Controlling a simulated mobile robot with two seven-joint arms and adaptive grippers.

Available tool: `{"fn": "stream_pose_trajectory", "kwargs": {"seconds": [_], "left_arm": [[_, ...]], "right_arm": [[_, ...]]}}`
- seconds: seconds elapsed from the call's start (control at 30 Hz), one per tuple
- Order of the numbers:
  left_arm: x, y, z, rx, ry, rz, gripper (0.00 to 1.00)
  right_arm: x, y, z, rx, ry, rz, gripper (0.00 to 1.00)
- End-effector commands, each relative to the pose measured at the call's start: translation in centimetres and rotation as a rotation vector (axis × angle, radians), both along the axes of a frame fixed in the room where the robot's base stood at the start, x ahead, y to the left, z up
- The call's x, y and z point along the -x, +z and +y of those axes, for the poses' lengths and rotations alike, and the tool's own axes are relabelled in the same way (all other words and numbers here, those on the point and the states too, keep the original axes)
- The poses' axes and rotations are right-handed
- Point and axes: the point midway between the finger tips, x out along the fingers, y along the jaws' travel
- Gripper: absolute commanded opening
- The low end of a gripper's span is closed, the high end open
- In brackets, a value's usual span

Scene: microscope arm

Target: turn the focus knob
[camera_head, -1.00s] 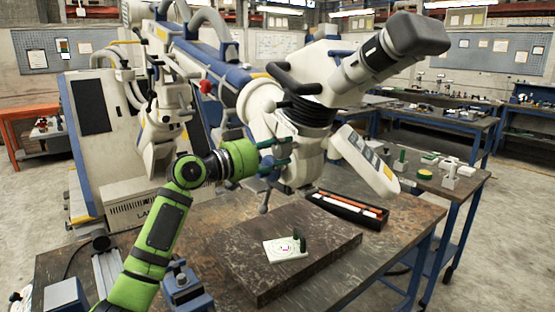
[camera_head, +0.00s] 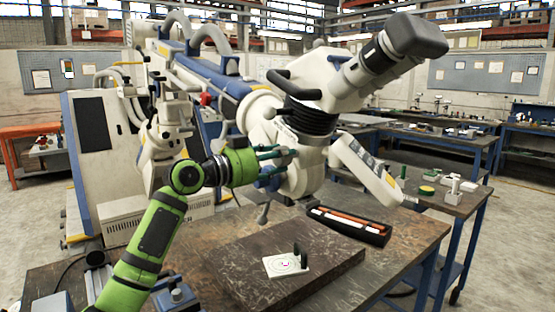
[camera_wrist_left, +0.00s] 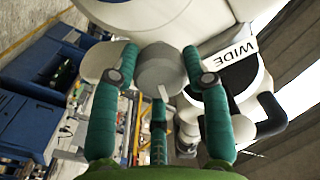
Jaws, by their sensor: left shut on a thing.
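The microscope (camera_head: 300,150) is a large white and blue machine on a jointed arm, with its eyepiece up to the right in the head view. In the left wrist view a grey round knob (camera_wrist_left: 160,72) with a small pale pointer sits on the white microscope body. My left gripper (camera_head: 282,162) reaches the microscope head from the left. In the left wrist view the gripper's (camera_wrist_left: 159,58) teal fingers are shut on the knob, with fingers on both sides of it. In the head view the fingers largely hide the knob. My right gripper is not in view.
Below the microscope, a dark stone slab (camera_head: 240,262) on the workbench carries a white slide plate (camera_head: 284,266). A black tray (camera_head: 372,231) with several sticks lies behind it. A white label reading "WIDE" (camera_wrist_left: 224,62) is right of the knob. A side table (camera_head: 455,205) stands at right.

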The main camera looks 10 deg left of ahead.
Motion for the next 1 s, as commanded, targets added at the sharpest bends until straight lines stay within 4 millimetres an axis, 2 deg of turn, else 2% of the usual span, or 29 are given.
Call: {"fn": "stream_pose_trajectory", "kwargs": {"seconds": [0.03,0.2,0.23,0.27,0.3,0.73,0.87,1.0], "left_arm": [[-0.1,-0.7,0.0,-0.008,-0.001,0.014,0.14],[-0.1,-0.7,0.0,-0.007,-0.001,0.014,0.14],[-0.1,-0.7,0.0,-0.007,0.000,0.014,0.51],[-0.1,-0.7,0.0,-0.007,-0.001,0.014,0.63],[-0.1,-0.7,0.0,-0.006,-0.001,0.014,0.70],[0.5,-0.2,0.5,-0.001,0.001,0.004,0.70],[2.0,-0.2,1.8,-0.002,0.003,0.004,0.70],[4.4,-0.4,3.7,-0.005,0.003,0.006,0.70]], "right_arm": [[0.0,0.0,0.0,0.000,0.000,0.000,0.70],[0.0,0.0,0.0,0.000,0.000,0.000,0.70],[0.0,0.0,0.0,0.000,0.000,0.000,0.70],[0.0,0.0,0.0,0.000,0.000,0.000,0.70],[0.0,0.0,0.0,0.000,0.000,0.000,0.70],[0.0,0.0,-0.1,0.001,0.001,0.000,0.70],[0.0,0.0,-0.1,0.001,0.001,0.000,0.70],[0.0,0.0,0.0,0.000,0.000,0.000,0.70]]}}
